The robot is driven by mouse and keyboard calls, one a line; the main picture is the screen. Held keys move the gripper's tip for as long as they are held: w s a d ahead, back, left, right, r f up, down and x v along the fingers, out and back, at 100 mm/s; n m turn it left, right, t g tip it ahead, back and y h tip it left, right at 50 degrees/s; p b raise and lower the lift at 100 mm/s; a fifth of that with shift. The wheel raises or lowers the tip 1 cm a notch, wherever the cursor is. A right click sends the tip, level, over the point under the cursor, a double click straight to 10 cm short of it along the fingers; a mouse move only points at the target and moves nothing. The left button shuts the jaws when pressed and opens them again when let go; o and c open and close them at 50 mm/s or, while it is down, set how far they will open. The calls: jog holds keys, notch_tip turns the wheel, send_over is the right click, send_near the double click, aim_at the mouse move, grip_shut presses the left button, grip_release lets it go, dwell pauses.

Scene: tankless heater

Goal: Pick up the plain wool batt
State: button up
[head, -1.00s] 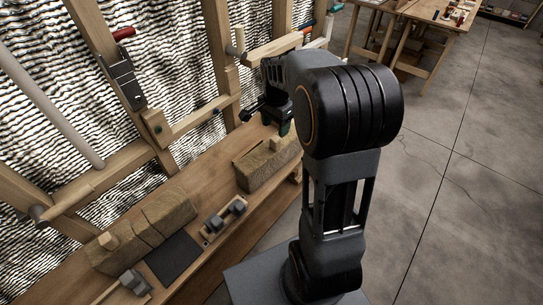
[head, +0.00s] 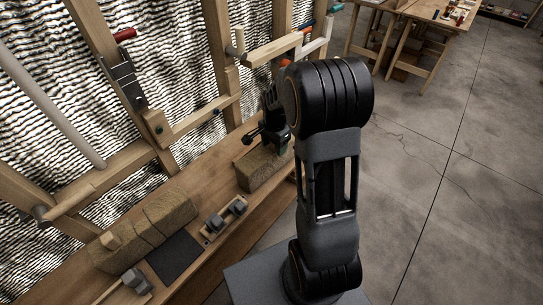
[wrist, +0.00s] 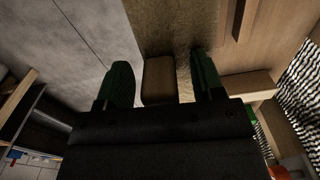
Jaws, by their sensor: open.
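A plain wool batt (head: 262,174), tan-brown and block-shaped, lies on the wooden bench below my gripper (head: 271,138) in the head view. The gripper hides part of its upper side. In the wrist view the batt (wrist: 180,28) runs away behind a small tan block (wrist: 158,78) on it. My gripper (wrist: 162,82) is open there, with one green finger on each side of the small block. Whether the fingers touch it I cannot tell. Another batt (head: 160,222), with dark score lines across it, lies at the left of the bench.
A dark flat plate (head: 174,257) and a wooden holder with grey knobs (head: 224,217) lie on the bench (head: 214,185) between the batts. A timber frame (head: 220,62) with silvery wall covering stands close behind. Open floor (head: 440,180) lies right.

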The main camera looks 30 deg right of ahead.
jog(key=shift+c, duration=0.3)
grip_shut()
jog(key=shift+r, duration=0.2)
